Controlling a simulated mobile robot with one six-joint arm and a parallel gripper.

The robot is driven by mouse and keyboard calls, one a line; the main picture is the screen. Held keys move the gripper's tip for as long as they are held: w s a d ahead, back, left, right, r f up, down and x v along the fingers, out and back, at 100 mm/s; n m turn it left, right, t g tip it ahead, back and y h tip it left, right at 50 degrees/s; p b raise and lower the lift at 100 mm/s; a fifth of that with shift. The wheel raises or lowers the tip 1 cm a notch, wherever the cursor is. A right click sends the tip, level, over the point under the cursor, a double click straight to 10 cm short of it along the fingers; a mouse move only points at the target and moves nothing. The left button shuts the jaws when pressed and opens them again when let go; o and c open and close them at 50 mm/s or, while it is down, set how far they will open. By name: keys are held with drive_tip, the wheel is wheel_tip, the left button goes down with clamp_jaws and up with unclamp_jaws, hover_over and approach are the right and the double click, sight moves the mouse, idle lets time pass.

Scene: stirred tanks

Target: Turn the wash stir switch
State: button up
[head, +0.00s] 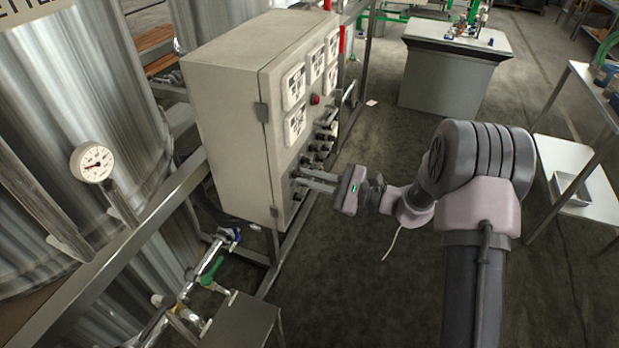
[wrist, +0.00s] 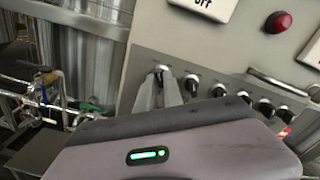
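A row of black rotary switches with pale markings runs along the lower front of a beige control cabinet (head: 225,120). The leftmost switch in the wrist view (wrist: 160,69) is at the tips of my gripper (wrist: 160,80). The two fingers stand a little apart, one on each side of this switch. I cannot tell whether they press on it. In the head view my gripper (head: 299,179) reaches the near end of the switch row. Its fingers cover that switch there. No label naming the wash stir switch is readable.
A red button (wrist: 278,22) and white display plates (head: 294,86) sit above the switches. A metal handle bar (wrist: 285,82) sticks out from the panel on the right. Steel tanks (head: 75,120) and pipes with valves (head: 212,270) stand at left.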

drive_tip(key=o, duration=0.3)
drive_tip(key=shift+d, duration=0.15)
drive_tip(key=p+v, duration=0.4)
drive_tip(key=v, duration=1.3)
drive_tip(key=shift+s, duration=0.1)
